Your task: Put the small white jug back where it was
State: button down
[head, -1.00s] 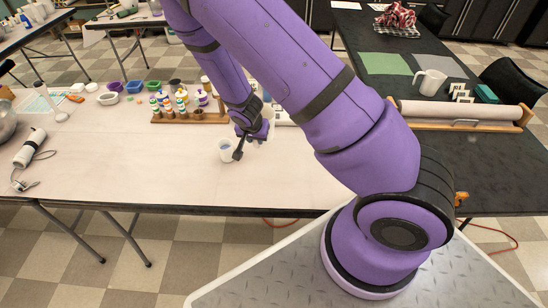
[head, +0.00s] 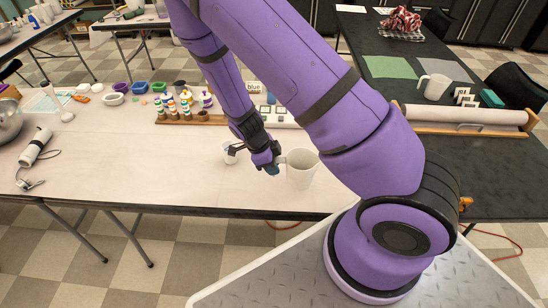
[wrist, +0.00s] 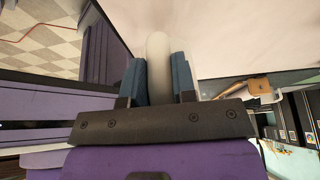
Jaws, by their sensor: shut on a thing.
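A small white jug (head: 301,172) is upright over the front middle of the pale table, its handle to the left. My gripper (head: 270,166) is at that handle and shut on it. In the wrist view, the white handle (wrist: 158,68) is between the two blue-grey fingers of my gripper (wrist: 158,80). I cannot tell whether the jug's base touches the table or hangs a little above it. A smaller white cup (head: 230,155) stands just left of my gripper, partly covered by it.
Paint bottles in a wooden rack (head: 185,116) and small coloured bowls stand behind. A grey corded tool (head: 36,147) lies left. Another white jug (head: 435,87) stands on the dark table, right, beyond the paper roll (head: 465,116).

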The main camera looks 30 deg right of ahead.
jog(key=shift+w+d+f, duration=0.3)
jog(key=shift+w+f, duration=0.55)
jog(key=shift+w, duration=1.75)
jog(key=shift+w+d+f, duration=0.25)
jog(key=shift+w+f, duration=0.55)
jog(key=shift+w, duration=1.8)
jog(key=shift+w+d+f, duration=0.3)
jog(key=shift+w+f, duration=0.55)
jog(key=shift+w, duration=1.75)
jog(key=shift+f, duration=0.1)
jog(key=c, duration=0.9)
grip_release()
